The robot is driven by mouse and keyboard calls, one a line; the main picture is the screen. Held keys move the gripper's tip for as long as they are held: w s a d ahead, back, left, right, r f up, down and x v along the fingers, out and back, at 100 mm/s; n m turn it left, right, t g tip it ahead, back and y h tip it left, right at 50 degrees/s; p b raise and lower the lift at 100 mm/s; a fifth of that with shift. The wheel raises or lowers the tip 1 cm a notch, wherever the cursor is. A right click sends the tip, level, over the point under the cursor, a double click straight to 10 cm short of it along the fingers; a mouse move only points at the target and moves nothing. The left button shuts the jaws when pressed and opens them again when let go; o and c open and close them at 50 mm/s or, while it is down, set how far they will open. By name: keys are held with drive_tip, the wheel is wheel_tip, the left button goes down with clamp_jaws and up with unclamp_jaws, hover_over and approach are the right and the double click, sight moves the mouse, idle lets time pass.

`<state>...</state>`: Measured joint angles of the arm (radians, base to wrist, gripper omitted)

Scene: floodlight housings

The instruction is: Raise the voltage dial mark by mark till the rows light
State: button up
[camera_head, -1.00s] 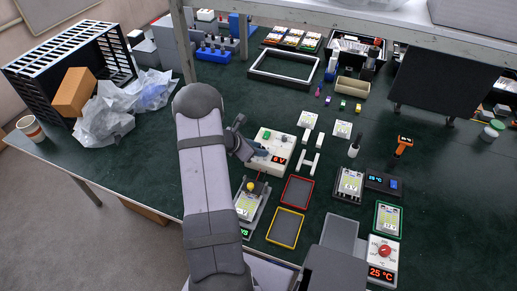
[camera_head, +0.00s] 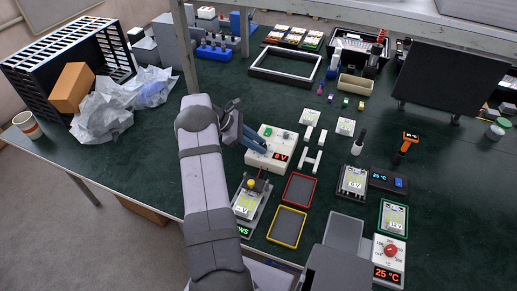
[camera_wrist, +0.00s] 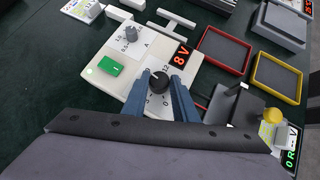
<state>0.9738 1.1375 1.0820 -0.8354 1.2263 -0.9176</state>
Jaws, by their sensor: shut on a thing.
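The white power supply box (camera_head: 265,158) stands on the green table, with a red display (camera_wrist: 181,57) reading 8 V. Its black voltage dial (camera_wrist: 159,82) sits between the blue-grey fingers of my gripper (camera_wrist: 160,84), which is shut on it. Marks and numbers are printed around the dial, partly hidden by the fingers. In the head view my gripper (camera_head: 255,142) reaches down onto the box. A test stand with a yellow knob (camera_wrist: 273,116) is beside it. Its green display (camera_wrist: 290,159) shows a 0 and partly cut-off letters.
A grey knob (camera_wrist: 131,33) marked A and a green button (camera_wrist: 110,65) are on the box. A red-rimmed tray (camera_head: 299,190) and a yellow-rimmed tray (camera_head: 286,227) lie to the right. White blocks (camera_head: 311,152) stand close by the box.

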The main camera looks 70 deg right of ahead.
drive_tip(key=shift+d+f+m+y+b, duration=0.15)
drive_tip(key=shift+m+y+b, duration=0.45)
drive_tip(key=shift+m+b, duration=0.3)
drive_tip(key=shift+r+g+b, duration=0.2)
drive_tip(key=shift+g+b, duration=0.1)
drive_tip(key=o, duration=1)
drive_tip(key=shift+o, duration=0.2)
drive_tip(key=shift+w, duration=0.1)
drive_tip(key=b+v, duration=0.1)
drive_tip(key=v, duration=0.3)
drive_tip(key=shift+w+r, duration=0.2)
drive_tip(key=shift+w, duration=0.05)
drive_tip(key=shift+v, duration=1.25)
drive_tip(key=shift+s+r, duration=0.1)
